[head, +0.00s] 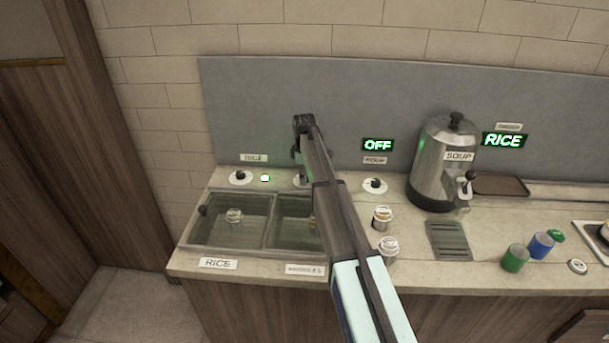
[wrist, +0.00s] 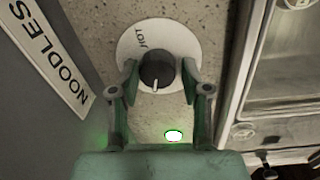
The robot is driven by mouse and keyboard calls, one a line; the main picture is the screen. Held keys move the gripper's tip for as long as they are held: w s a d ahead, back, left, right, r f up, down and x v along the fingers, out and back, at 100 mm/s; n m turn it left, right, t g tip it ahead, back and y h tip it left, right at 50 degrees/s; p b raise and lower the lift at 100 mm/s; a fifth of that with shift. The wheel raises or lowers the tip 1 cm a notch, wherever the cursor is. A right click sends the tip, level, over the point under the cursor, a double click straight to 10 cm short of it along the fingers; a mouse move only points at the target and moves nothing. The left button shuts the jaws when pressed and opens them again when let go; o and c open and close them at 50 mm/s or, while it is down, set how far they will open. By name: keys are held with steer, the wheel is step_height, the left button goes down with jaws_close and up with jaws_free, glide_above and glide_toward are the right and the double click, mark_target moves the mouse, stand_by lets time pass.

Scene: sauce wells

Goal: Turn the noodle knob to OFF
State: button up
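The noodle knob (wrist: 157,68) is black with a white pointer line, on a pale round plate. Its pointer aims down in the wrist view, away from the word HOT at the upper left of the plate; no OFF mark can be read. The NOODLES label (wrist: 47,57) is on the wall beside it. My gripper (wrist: 160,82) has one finger on each side of the knob, with what look like narrow gaps. In the head view my gripper (head: 301,150) is over the middle knob's place, and my arm hides most of that knob.
A lit green lamp (wrist: 173,135) is close to the gripper. The rice knob (head: 240,177) is to the left and another knob (head: 375,185) to the right, below a lit OFF sign (head: 377,145). Glass-covered wells (head: 230,220) lie in front; a soup urn (head: 440,165) stands right.

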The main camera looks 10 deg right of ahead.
steer(key=shift+w+r, duration=0.1)
steer(key=shift+r, duration=0.15)
step_height(320, 180, up, 12)
steer(key=shift+s+a, duration=0.15)
steer(key=shift+s, duration=0.2)
steer(key=shift+f, duration=0.2)
